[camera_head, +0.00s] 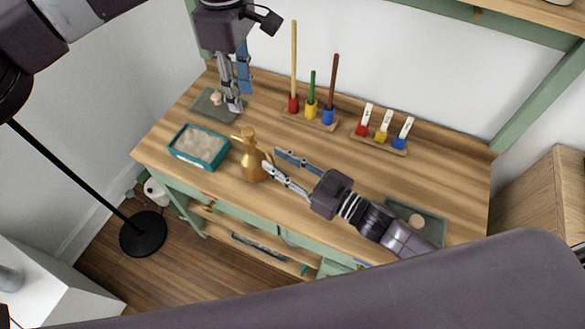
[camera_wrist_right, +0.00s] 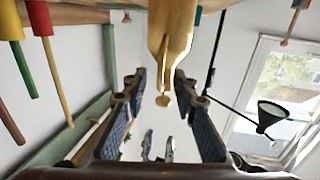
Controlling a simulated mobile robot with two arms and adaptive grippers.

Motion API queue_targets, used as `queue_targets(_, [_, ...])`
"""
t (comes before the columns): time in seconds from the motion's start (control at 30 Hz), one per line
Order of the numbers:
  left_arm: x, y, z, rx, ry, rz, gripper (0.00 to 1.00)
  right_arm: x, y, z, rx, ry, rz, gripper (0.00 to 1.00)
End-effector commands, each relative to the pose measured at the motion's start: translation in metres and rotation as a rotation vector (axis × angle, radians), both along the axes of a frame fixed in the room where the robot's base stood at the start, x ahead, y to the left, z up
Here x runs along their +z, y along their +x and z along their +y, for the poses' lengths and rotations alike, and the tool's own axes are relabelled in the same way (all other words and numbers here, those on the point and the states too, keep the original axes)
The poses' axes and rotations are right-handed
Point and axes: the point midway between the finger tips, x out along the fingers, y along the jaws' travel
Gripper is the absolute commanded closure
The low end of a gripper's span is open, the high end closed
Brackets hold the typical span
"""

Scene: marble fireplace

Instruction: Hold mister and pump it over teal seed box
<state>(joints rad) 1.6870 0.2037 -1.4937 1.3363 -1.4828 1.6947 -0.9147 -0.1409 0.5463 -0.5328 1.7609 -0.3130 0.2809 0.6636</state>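The gold mister (camera_head: 254,168) stands upright on the wooden bench, just right of the teal seed box (camera_head: 182,152), which is filled with pale material. My right gripper (camera_head: 271,159) reaches in from the right beside the mister, its fingers spread. In the right wrist view the mister (camera_wrist_right: 172,32) appears upside down, with its top knob between the two spread blue-padded fingers (camera_wrist_right: 160,82); clear gaps show on both sides. My left gripper (camera_head: 239,103) points down near the grey mat at the back left, behind the seed box. Its fingers look apart and empty.
A small pale knob-like item (camera_head: 215,97) sits on the grey mat (camera_head: 203,109). Racks of coloured tools (camera_head: 309,122) and labelled markers (camera_head: 380,142) line the back. Another grey tray (camera_head: 431,223) lies under my right arm.

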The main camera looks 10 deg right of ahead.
Motion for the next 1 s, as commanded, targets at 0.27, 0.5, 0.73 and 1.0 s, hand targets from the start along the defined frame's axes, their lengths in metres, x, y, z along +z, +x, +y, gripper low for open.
queue_targets(0.27, [0.0, 0.0, 0.0, 0.0, 0.0, 0.0, 0.71, 0.0, 0.017, 0.016, 0.0, 0.001, 0.0, 0.74])
queue_targets(0.5, [0.0, 0.0, 0.0, 0.0, 0.0, 0.0, 0.71, 0.0, 0.017, 0.016, 0.0, 0.001, 0.001, 0.74])
queue_targets(0.73, [0.0, 0.0, 0.0, 0.0, 0.0, 0.0, 0.71, 0.0, 0.017, 0.016, 0.0, 0.001, 0.001, 0.97])
queue_targets(1.0, [0.0, 0.0, 0.0, 0.0, 0.0, 0.0, 0.71, 0.0, 0.017, 0.016, 0.0, 0.001, 0.001, 1.0])
